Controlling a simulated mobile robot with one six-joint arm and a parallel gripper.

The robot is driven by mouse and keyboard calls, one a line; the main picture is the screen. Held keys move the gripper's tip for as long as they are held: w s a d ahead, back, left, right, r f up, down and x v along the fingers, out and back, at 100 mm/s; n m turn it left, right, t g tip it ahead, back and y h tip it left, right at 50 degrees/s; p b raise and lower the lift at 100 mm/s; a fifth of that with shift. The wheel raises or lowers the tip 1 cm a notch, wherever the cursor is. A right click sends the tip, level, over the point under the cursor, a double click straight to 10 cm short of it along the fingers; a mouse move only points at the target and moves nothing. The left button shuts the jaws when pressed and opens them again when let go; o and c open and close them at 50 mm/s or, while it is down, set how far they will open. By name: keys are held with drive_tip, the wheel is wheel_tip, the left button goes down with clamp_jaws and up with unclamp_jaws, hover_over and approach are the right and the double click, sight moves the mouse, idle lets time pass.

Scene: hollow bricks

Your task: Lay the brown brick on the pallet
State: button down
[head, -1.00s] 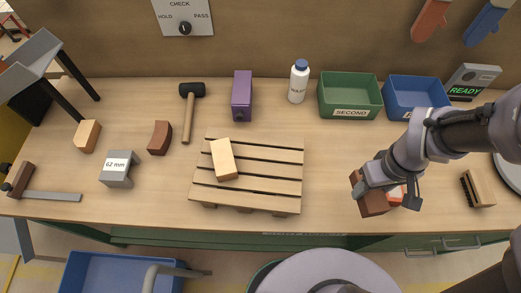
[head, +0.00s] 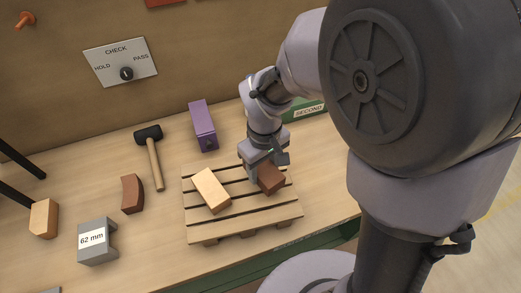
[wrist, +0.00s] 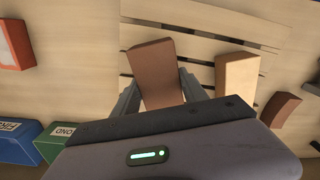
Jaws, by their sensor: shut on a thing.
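My gripper (head: 264,164) is shut on the brown brick (head: 271,179), which is over the right part of the wooden pallet (head: 240,217). In the wrist view the brown brick (wrist: 157,72) sits between the two fingers of my gripper (wrist: 158,92), slightly tilted, with pallet slats (wrist: 190,28) behind it. I cannot tell whether its underside touches the slats. A cream brick (head: 212,190) lies on the pallet to the left, a gap apart from the brown one; it also shows in the wrist view (wrist: 237,76).
A curved red-brown brick (head: 132,194), a grey 62 mm gauge (head: 97,243), a tan brick (head: 44,218), a mallet (head: 153,158) and a purple block (head: 203,127) stand left of and behind the pallet. A green bin (head: 306,107) is behind my arm. The pallet's front slats are bare.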

sight(263, 176)
wheel_tip(263, 176, down, 4)
drive_tip(key=shift+r+b, duration=0.15)
drive_tip(key=shift+b, duration=0.85)
drive_tip(key=shift+r, duration=0.2)
drive_tip(key=shift+f, duration=0.15)
drive_tip(key=c, duration=0.6)
unclamp_jaws()
